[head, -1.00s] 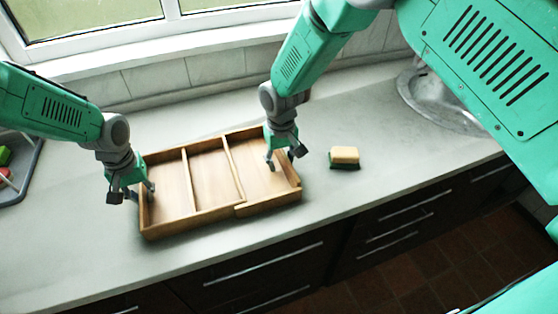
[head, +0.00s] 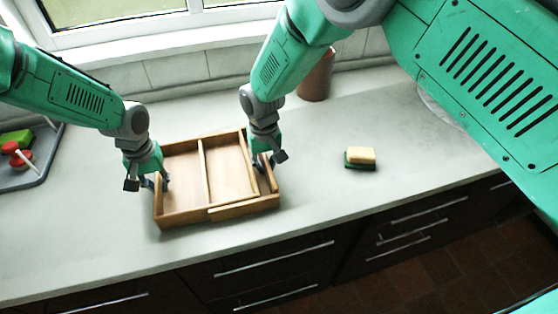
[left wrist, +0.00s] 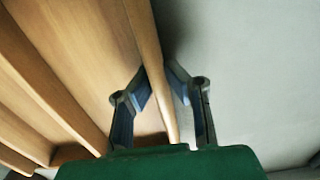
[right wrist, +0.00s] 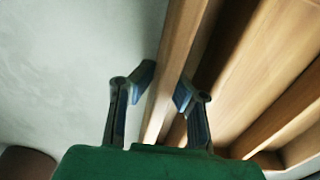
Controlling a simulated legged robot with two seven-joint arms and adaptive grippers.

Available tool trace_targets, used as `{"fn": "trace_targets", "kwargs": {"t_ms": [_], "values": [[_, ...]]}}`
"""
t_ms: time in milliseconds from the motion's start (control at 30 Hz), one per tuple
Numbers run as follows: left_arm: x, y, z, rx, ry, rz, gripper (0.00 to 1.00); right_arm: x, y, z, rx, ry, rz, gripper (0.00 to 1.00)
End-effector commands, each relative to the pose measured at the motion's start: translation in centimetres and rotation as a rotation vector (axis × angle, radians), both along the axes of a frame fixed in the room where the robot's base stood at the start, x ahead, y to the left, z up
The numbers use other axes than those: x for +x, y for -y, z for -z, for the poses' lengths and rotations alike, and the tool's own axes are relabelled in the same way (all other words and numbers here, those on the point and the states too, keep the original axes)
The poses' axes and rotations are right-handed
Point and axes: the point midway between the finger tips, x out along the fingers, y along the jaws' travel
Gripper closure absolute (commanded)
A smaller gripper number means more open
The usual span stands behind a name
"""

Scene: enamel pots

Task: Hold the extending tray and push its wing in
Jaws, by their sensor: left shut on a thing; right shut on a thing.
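The wooden extending tray (head: 182,163) lies flat on the counter, with dividers across it. Its wing (head: 247,207) is at the right end and sticks out only a little, leaving a narrow gap beyond the inner part. My left gripper (head: 160,183) is shut on the tray's left end wall; the left wrist view shows its fingers on either side of that wall (left wrist: 148,50). My right gripper (head: 265,162) is shut on the wing's end wall; in the right wrist view its fingers straddle that wall (right wrist: 178,55).
A yellow and green sponge (head: 360,157) lies right of the tray. A brown pot (head: 317,80) stands behind, partly hidden by my right arm. A grey tray (head: 46,170) with red and green things is at the far left. The counter in front is clear.

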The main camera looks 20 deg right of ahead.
Motion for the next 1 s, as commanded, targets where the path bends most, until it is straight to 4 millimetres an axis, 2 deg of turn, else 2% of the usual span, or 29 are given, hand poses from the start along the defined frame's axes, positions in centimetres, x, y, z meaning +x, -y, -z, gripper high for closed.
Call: {"fn": "trace_targets", "kwargs": {"t_ms": [233, 267, 300, 833, 1000], "values": [[0.04, 0.06, -0.03, 0.000, 0.001, 0.000, 1.00, 0.03, -0.03, -0.06, 0.001, 0.001, -0.001, 1.00], [0.04, 0.06, -0.03, 0.000, 0.001, 0.000, 1.00, 0.03, -0.01, -0.06, 0.001, 0.001, 0.000, 0.82], [0.04, 0.06, -0.03, 0.000, 0.001, 0.000, 1.00, 0.03, -0.01, -0.06, 0.001, 0.001, 0.000, 0.69], [0.04, 0.25, -0.05, -0.004, 0.002, 0.001, 1.00, 0.00, -0.23, -0.02, 0.004, 0.001, -0.001, 0.69], [0.04, 0.29, -0.06, -0.004, 0.002, 0.001, 1.00, 0.00, 0.63, -0.01, 0.003, -0.001, 0.000, 0.69]]}}
